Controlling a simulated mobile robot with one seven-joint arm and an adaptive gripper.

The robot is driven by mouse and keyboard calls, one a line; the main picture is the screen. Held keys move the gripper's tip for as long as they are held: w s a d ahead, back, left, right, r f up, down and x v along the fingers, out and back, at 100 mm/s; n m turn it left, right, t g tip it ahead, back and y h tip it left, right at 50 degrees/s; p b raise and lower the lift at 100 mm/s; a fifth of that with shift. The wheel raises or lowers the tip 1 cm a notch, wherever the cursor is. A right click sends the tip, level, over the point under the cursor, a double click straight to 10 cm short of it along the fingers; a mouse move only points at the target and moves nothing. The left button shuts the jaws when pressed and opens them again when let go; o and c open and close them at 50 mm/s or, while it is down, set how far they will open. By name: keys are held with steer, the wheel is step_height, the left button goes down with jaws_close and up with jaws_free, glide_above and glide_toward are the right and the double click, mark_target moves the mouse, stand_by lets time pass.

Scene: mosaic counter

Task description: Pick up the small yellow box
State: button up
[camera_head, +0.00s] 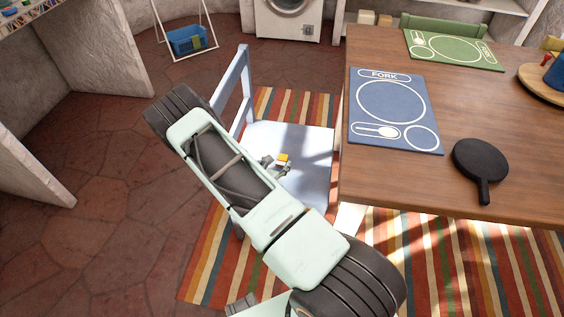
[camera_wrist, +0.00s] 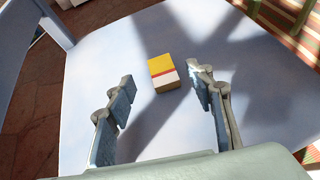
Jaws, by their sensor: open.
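The small yellow box (camera_wrist: 163,72) lies on the seat of a pale blue chair (camera_wrist: 100,51). It has a yellow part, a thin red band and a white part. It also shows in the head view (camera_head: 283,158) on the chair seat (camera_head: 309,185). My gripper (camera_wrist: 163,85) is open and empty. In the wrist view its fingers are spread on either side of the box's line, with the box just beyond and between the fingertips. No contact with the box shows. In the head view my arm hides part of the chair and most of the gripper.
A wooden table (camera_head: 460,100) stands right of the chair, with a blue placemat (camera_head: 392,108), a green placemat (camera_head: 453,50) and a black paddle-shaped item (camera_head: 481,163). The chair's backrest (camera_head: 240,90) rises at the seat's left. A striped rug (camera_head: 450,255) lies below.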

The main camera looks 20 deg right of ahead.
mark_target(282, 159)
steer(key=x, duration=0.3)
steer(key=shift+d+f+b, duration=0.25)
steer(key=shift+f+b, duration=0.1)
steer(key=shift+b, duration=0.05)
steer(key=c, duration=1)
steer(key=shift+r, duration=0.15)
